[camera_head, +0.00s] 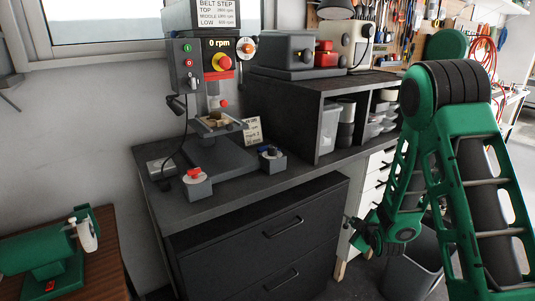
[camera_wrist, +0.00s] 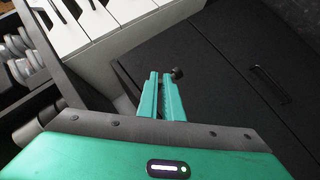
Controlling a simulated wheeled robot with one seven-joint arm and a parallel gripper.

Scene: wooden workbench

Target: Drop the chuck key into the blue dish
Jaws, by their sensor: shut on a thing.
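My gripper (camera_wrist: 162,80) is shut on a small dark piece, which I take to be the chuck key (camera_wrist: 177,74). Its dark knobbed end sticks out beside the green fingertips in the wrist view, and the rest is hidden between the fingers. In the head view my gripper (camera_head: 352,222) hangs in front of the bench, right of the black drawers and below the worktop.
A drill press (camera_head: 208,125) stands on the dark worktop (camera_head: 233,187). Black drawers (camera_head: 262,246) and a white drawer unit (camera_head: 371,184) are below. A grey bin (camera_head: 412,270) stands on the floor.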

